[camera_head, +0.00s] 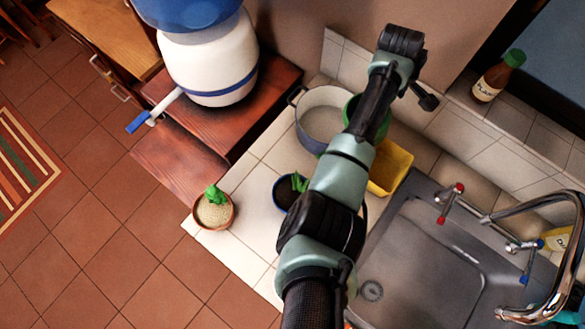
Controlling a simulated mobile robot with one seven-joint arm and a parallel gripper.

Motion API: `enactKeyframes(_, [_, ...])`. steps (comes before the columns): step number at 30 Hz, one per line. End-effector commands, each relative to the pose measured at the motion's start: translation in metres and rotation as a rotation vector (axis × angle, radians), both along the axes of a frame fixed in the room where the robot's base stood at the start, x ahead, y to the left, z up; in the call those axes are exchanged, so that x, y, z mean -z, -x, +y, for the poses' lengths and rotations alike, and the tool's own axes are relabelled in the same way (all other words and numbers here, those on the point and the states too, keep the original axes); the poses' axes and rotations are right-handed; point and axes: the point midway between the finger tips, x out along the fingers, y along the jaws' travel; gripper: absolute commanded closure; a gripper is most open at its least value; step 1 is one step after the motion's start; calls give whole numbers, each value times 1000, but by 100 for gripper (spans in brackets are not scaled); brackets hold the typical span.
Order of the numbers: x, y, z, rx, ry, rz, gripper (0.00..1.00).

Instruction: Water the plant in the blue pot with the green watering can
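A dark blue pot (284,203) with a small green plant (300,182) stands on the tiled counter, partly hidden behind my arm. A green rounded object (352,104), possibly the watering can, shows only in part behind my arm, beside a pale pot; its shape and handle are hidden. My arm reaches up across the middle of the view. The dark end of my arm, with my gripper (427,98), is near the wall tiles, above and right of the green object. Its fingers are too small and dark to make out. I see nothing held.
A pale blue-rimmed pot (322,122), a yellow container (392,166) and a terracotta pot (229,216) with a cactus stand on the counter. A sink (420,270) with a tap (545,205) is at right. A bottle (492,80) stands on the ledge. A large white-and-blue dispenser (208,62) stands upper left.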

Motion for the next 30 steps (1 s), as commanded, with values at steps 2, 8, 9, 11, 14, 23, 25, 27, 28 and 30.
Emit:
enactKeyframes(2, [14, -7, -6, 2, -43, 31, 100])
enactKeyframes(8, [9, -7, -6, -1, -62, 54, 100])
enactKeyframes(9, [10, -7, -6, -1, -64, 56, 100])
enactKeyframes(11, [12, -8, -7, -1, -70, 61, 100])
enactKeyframes(14, [15, -9, -8, 0, -83, 72, 100])
enactKeyframes(23, [19, -12, -11, -1, -110, 96, 100])
enactKeyframes(25, [23, -13, -12, 0, -120, 104, 100])
enactKeyframes(27, [26, -13, -12, 0, -132, 115, 100])
enactKeyframes(28, [27, -14, -13, 0, -137, 118, 100])
enactKeyframes(30, [29, -15, -14, -1, -150, 130, 100])
